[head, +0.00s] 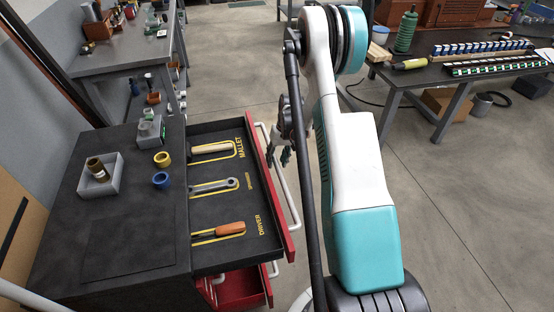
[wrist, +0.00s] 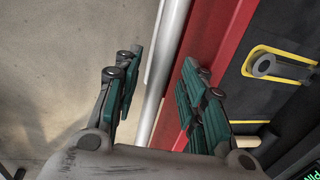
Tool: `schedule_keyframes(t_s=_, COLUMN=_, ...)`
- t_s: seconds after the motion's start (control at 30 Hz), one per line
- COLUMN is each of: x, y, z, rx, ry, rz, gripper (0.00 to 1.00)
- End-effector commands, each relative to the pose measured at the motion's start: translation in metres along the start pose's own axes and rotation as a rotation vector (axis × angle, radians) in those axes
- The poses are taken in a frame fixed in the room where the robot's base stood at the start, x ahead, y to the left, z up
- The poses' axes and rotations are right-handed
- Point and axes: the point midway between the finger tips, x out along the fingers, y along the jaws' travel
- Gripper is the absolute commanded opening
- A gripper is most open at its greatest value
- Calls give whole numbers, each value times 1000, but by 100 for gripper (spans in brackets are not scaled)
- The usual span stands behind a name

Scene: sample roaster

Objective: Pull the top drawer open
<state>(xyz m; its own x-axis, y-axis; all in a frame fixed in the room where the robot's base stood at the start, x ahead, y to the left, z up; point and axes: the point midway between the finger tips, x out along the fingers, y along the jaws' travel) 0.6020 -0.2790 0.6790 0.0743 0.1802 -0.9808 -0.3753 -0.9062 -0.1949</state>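The top drawer (head: 272,196) of the dark-topped red cabinet stands pulled out, with its dark lining showing. A mallet (head: 212,149), a spanner (head: 214,186) and an orange-handled driver (head: 230,228) lie in it in yellow-outlined places. Its pale bar handle (head: 289,196) runs along the red front. In the wrist view the handle (wrist: 170,60) passes between the fingers of my gripper (wrist: 160,98). The fingers are apart, with gaps to the bar on both sides.
A lower red drawer (head: 243,289) also sticks out beneath. A bench stands at the back left and a table (head: 440,88) at the right. The floor right of the cabinet is clear.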

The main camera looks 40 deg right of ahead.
Motion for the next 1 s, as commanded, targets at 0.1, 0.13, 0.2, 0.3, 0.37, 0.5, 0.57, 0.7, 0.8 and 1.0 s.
schedule_keyframes(t_s=0.1, x=-12, y=0, z=0, rx=1, ry=0, rz=0, gripper=38)
schedule_keyframes(t_s=0.13, x=-16, y=0, z=0, rx=1, ry=0, rz=0, gripper=38)
schedule_keyframes(t_s=0.2, x=-28, y=0, z=1, rx=1, ry=0, rz=0, gripper=38)
schedule_keyframes(t_s=0.3, x=-49, y=0, z=0, rx=2, ry=0, rz=0, gripper=38)
schedule_keyframes(t_s=0.37, x=-62, y=0, z=1, rx=2, ry=0, rz=0, gripper=38)
schedule_keyframes(t_s=0.5, x=-88, y=0, z=0, rx=1, ry=0, rz=0, gripper=38)
schedule_keyframes(t_s=0.57, x=-97, y=0, z=0, rx=1, ry=0, rz=0, gripper=38)
schedule_keyframes(t_s=0.7, x=-112, y=0, z=0, rx=0, ry=0, rz=0, gripper=38)
schedule_keyframes(t_s=0.8, x=-117, y=0, z=0, rx=0, ry=0, rz=0, gripper=38)
schedule_keyframes(t_s=1.0, x=-118, y=0, z=0, rx=0, ry=0, rz=0, gripper=38)
